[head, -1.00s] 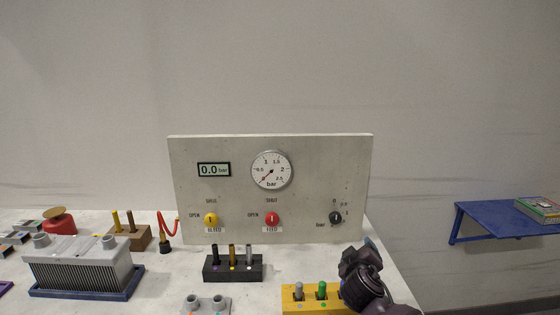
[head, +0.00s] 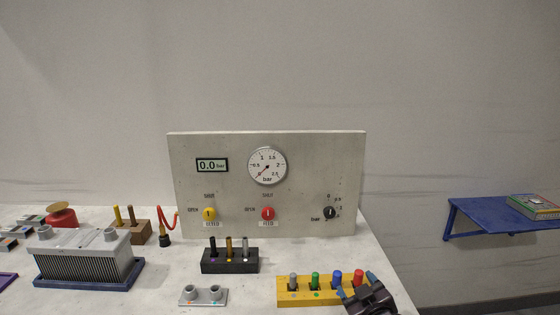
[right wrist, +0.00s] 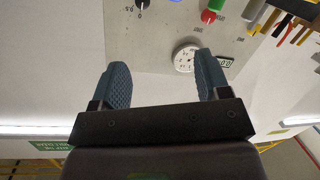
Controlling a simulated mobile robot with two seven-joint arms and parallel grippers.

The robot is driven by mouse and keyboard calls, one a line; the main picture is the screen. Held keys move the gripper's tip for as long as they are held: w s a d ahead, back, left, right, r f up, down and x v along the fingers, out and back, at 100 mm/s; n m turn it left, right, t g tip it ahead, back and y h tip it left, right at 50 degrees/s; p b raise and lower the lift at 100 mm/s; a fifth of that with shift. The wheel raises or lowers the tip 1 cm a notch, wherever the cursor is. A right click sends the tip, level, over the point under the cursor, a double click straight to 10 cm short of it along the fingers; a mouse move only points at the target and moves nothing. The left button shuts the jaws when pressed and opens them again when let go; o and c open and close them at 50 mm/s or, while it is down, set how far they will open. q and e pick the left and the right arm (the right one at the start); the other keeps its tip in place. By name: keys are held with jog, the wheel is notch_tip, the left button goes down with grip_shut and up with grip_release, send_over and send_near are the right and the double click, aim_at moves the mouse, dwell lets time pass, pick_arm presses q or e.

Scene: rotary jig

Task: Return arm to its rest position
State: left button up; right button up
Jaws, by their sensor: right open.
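My right gripper (head: 358,289) is at the lower right of the head view, by the right end of the yellow block. In the right wrist view its two blue-grey fingers (right wrist: 163,85) stand apart with nothing between them. The grey panel (head: 190,180) with gauge, display and knobs shows beyond the fingers, apart from them. My left gripper is in neither view.
The yellow block (head: 303,300) holds several coloured plugs. A black block (head: 230,267) with three pins, a small grey fitting (head: 203,302) and a finned grey unit (head: 82,262) stand on the table. A blue shelf (head: 490,218) is at the right.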

jog(key=s+d+f+m+g, duration=0.1)
jog(key=s+d+f, duration=0.2)
jog(key=s+f, duration=0.3)
jog(key=s+d+f+m+g+h, duration=0.1)
jog(key=s+f, duration=0.5)
jog(key=s, duration=0.7)
jog(key=s+d+f+m+g+h, duration=0.1)
jog(key=s+d+f, duration=0.4)
jog(key=s, duration=0.5)
jog(key=shift+s+d+f+m+g, duration=0.2)
jog(key=shift+d+f+m+g, duration=0.15)
jog(key=shift+f+m+g, duration=0.65)
jog(key=shift+o, duration=0.3)
jog(key=shift+r+t, duration=0.3)
jog(key=shift+r, duration=0.05)
